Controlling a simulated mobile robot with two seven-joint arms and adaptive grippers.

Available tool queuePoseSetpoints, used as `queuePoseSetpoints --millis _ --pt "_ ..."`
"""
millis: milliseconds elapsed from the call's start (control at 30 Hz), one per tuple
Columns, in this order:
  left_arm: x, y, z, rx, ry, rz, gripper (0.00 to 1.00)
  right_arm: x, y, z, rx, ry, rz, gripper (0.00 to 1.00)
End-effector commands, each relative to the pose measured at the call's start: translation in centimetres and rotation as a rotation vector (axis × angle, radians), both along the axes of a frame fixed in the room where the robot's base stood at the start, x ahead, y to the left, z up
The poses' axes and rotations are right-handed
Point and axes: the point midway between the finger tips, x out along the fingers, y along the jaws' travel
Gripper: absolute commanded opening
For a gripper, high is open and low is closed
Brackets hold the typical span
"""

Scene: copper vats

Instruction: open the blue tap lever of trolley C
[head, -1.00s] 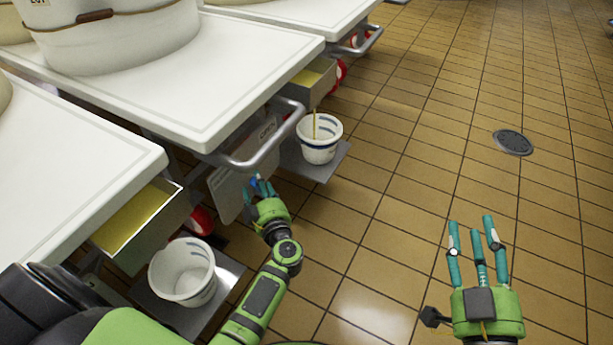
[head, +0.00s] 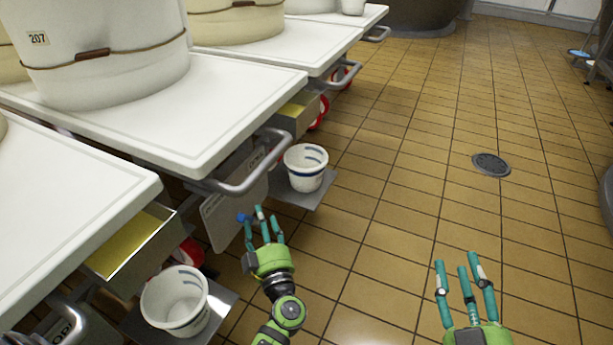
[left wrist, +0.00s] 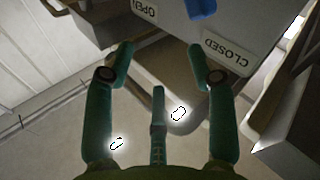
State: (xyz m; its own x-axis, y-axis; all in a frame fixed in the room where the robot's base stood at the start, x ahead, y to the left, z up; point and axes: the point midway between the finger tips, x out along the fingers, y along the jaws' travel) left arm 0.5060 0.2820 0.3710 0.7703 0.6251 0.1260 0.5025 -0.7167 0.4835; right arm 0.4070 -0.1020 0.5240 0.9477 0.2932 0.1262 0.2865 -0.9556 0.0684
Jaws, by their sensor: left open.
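The blue tap lever (head: 241,217) shows as a small blue piece by the plate under the middle trolley, just left of my left fingertips. Its blue end is at the top edge of the left wrist view (left wrist: 201,8), on a plate (left wrist: 178,22) labelled OPEN and CLOSED. My left gripper (head: 262,217) is open and empty, its fingers spread towards the plate. In the left wrist view the lever is beyond the fingertips, apart from them. My right gripper (head: 461,266) is open over the floor, away from the trolleys. I cannot read a letter C on the trolley.
A bucket (head: 306,168) stands on a low shelf beyond my left gripper, and another bucket (head: 176,301) is nearer at left. A curved handle bar (head: 245,185) juts from the white trolley top (head: 190,120). The tiled floor at right is clear around a drain (head: 491,164).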

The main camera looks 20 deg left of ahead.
Motion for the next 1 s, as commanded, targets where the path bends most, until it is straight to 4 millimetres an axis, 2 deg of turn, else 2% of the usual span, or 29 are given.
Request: queuePoseSetpoints --millis 33,100,500,1000 --pt "0.1 -0.4 1.3 0.015 -0.018 -0.024 0.56 0.0 0.0 0.5 0.0 0.0 0.0 0.4" --pt "0.2 -0.9 2.6 0.035 -0.04 -0.058 0.56 0.0 0.0 0.9 0.0 0.0 0.0 0.4" --pt "0.0 -4.5 9.9 0.149 -0.14 -0.257 0.56 0.0 0.0 3.1 0.0 0.0 0.0 0.4" --pt "-1.7 -10.0 17.5 0.294 -0.192 -0.505 0.56 0.0 0.0 5.9 0.0 0.0 0.0 0.4"
